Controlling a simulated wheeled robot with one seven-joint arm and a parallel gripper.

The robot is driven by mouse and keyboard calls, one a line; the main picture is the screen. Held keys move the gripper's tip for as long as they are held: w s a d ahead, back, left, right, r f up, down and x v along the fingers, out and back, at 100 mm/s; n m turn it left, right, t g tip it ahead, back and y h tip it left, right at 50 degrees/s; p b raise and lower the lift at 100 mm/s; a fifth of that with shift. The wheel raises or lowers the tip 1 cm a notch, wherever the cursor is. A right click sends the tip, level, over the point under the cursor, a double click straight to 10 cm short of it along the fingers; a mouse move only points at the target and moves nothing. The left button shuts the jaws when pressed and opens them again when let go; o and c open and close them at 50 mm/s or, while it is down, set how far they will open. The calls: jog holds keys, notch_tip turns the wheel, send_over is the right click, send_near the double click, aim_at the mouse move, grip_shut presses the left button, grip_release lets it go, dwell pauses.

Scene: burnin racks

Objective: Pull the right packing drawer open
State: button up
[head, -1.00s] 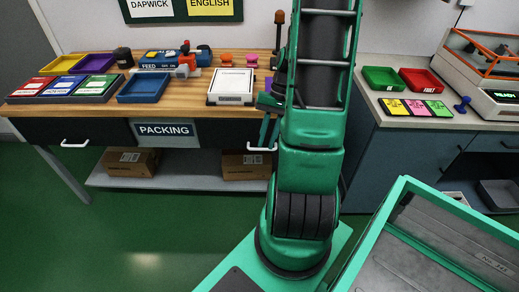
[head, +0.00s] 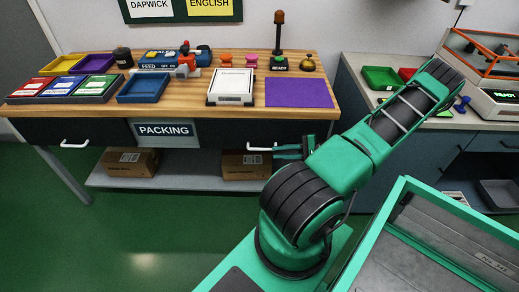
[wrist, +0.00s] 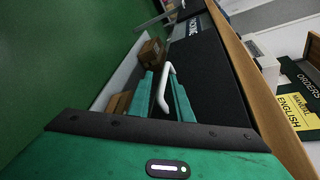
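The right packing drawer (head: 228,132) has a dark front under the wooden bench top, right of the PACKING sign, and looks closed. Its white bar handle (head: 262,148) shows in the head view, and the handle is also in the wrist view (wrist: 163,90). My gripper (head: 278,152) is at the right end of the handle in the head view. In the wrist view its two green fingers (wrist: 160,80) are apart, one on each side of the handle, with gaps visible. I cannot tell whether either finger touches it.
The left drawer handle (head: 74,144) is far left. Cardboard boxes (head: 245,166) sit on the lower shelf (head: 190,180). The bench top holds trays, a white box (head: 231,86) and a purple mat (head: 299,92). Green floor in front of the bench is clear.

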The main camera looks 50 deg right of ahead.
aim_at(265, 149)
jog(key=shift+m+t+h, duration=0.5)
jog(key=shift+m+t, duration=0.1)
jog(key=shift+t, duration=0.1)
jog(key=x, duration=0.3)
jog(key=d+x, duration=0.1)
jog(key=x, duration=0.6)
jog(key=shift+w+d+f, duration=0.15)
jog(key=shift+w+f, duration=0.1)
